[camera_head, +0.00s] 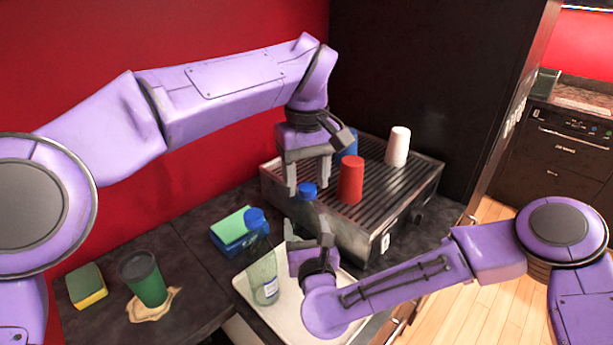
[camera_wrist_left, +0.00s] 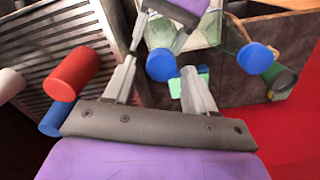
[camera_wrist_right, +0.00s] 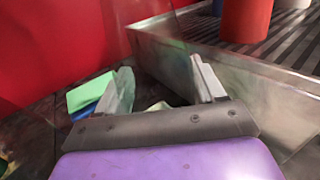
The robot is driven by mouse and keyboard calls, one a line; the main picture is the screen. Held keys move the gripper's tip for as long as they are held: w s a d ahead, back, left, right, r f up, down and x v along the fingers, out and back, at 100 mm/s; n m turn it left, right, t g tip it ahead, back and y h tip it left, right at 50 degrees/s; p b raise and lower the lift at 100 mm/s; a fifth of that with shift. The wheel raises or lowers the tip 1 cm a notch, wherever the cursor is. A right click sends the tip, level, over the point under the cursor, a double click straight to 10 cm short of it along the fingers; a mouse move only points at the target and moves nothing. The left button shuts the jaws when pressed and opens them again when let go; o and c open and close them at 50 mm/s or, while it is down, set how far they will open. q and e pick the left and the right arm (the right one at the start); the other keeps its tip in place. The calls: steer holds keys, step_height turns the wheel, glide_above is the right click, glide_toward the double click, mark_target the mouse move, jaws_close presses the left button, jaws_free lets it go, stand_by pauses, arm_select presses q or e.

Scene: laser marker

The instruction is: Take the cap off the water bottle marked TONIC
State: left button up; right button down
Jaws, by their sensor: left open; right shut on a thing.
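My left gripper (camera_head: 308,184) is open, pointing down, with its fingers around or just above the blue cap (camera_head: 308,190) of a clear bottle. That cap also shows between the fingers in the left wrist view (camera_wrist_left: 161,65). My right gripper (camera_head: 308,224) is shut on this bottle's body below the cap; the bottle seems upright. A second clear bottle (camera_head: 263,275) with a blue cap (camera_head: 256,217) stands on the tray to the left; its label is too small to read. The held bottle's label is hidden, so I cannot tell which is marked TONIC.
A pale tray (camera_head: 245,288) lies under the bottles. A ridged metal machine (camera_head: 425,180) behind bears a red cup (camera_head: 351,180), a white cup (camera_head: 398,146) and a blue cup. To the left are sponges (camera_head: 86,285) and a green cup (camera_head: 146,280) on a cloth.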

arm_select(q)
steer(key=shift+f, duration=0.2)
jaws_close()
steer(key=n, duration=0.6)
steer(key=shift+s, duration=0.15)
steer(key=n, duration=0.6)
steer(key=shift+s+a, duration=0.1)
steer(key=shift+a, duration=0.05)
steer(key=n, duration=0.5)
steer(key=shift+s+n, duration=0.15)
steer(key=shift+n, duration=0.25)
steer(key=n, duration=0.3)
steer(key=shift+r, duration=0.1)
steer(key=n, duration=0.2)
steer(key=shift+s+n, duration=0.1)
steer(key=shift+n, duration=0.3)
steer(key=n, duration=0.6)
steer(key=shift+d, duration=0.25)
steer(key=n, duration=0.6)
steer(key=shift+d, duration=0.15)
steer(key=n, duration=1.2)
steer(key=shift+w+d+r, duration=0.1)
steer(key=shift+w, duration=0.2)
steer(key=n, duration=0.6)
steer(key=shift+w+n, duration=0.15)
steer(key=shift+n, duration=0.25)
